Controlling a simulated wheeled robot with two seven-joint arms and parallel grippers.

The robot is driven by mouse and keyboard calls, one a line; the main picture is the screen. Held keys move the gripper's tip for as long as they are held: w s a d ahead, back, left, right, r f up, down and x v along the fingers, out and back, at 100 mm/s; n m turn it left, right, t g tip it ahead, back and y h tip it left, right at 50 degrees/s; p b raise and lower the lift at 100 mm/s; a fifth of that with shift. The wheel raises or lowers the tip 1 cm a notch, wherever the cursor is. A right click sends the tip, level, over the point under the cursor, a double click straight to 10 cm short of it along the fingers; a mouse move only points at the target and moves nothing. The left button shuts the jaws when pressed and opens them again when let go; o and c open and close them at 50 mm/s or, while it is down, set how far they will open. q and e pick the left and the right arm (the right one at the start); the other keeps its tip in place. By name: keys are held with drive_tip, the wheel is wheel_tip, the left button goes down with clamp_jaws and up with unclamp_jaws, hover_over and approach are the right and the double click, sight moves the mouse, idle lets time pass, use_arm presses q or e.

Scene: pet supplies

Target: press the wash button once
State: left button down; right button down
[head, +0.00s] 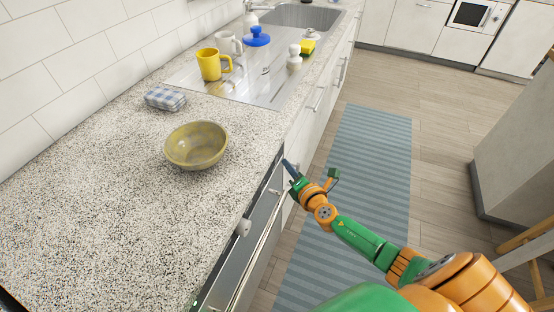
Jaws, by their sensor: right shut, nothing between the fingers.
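My right gripper (286,163) is shut and empty. Its dark fingertips point at the upper front of the appliance (259,206) under the counter, near the far end of its dark panel. I cannot tell whether the tips touch the panel. No wash button can be made out clearly; the gripper and the counter's edge may hide it. A pale round knob (242,228) sticks out from the same panel, closer to me than the gripper. My left gripper is not in view.
The speckled counter (110,205) overhangs the panel and holds a yellowish bowl (196,146), a folded checked cloth (165,99) and a yellow mug (211,65) by the sink (300,15). A long bar handle (262,238) runs below the panel. A blue striped rug (365,150) lies on the floor.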

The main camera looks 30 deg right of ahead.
drive_tip(key=shift+w+a, duration=0.3)
drive_tip(key=shift+w, duration=0.05)
drive_tip(key=shift+w+a, duration=0.3)
idle(0.8)
drive_tip(key=shift+s+d, duration=0.55)
drive_tip(key=shift+s, duration=0.1)
drive_tip(key=s+d+b, duration=0.1)
drive_tip(key=s+d, duration=0.2)
drive_tip(key=shift+s+d, duration=0.15)
drive_tip(key=shift+s, duration=0.25)
